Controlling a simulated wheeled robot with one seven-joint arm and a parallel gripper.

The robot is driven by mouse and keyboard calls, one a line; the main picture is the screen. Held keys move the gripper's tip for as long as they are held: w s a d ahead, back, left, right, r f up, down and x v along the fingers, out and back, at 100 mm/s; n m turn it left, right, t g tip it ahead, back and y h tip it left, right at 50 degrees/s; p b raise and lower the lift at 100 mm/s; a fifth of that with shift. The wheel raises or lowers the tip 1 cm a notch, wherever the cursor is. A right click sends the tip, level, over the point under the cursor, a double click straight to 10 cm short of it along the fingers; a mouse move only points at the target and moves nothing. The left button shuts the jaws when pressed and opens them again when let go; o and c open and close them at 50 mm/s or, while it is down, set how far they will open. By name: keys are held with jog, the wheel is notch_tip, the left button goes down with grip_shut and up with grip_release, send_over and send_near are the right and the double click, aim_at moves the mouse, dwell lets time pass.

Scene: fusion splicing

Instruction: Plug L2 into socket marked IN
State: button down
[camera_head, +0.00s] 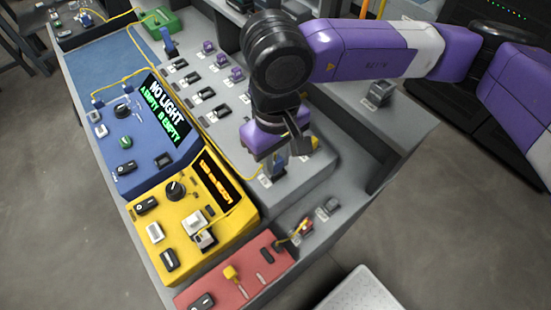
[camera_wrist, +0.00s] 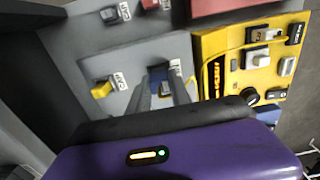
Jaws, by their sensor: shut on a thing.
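My gripper (camera_head: 285,145) points down over the grey bench, right of the yellow box. Its fingers are closed on a blue plug (camera_head: 276,166), which sits at a labelled holder on the bench. The blue plug shows between the fingertips in the wrist view (camera_wrist: 158,74). I cannot read a mark L2 on it. A thin yellow cable (camera_head: 238,165) runs toward this plug. The yellow box (camera_head: 150,232) has a lit display, a knob and a grey-white connector block (camera_head: 197,228). I cannot make out which socket is marked IN.
A blue box (camera_head: 142,143) with a screen reading "NO LIGHT" stands behind the yellow box. A red box (camera_head: 225,290) is at the front. A yellow plug (camera_wrist: 102,89) sits in a nearby holder. Rows of small connectors (camera_head: 208,92) stand on the bench behind.

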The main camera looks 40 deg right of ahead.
jog(key=shift+f+b, duration=0.5)
jog(key=shift+b, duration=0.25)
dwell(0.5)
jog(key=c, duration=1.1)
grip_release()
jog(key=shift+r, duration=3.95)
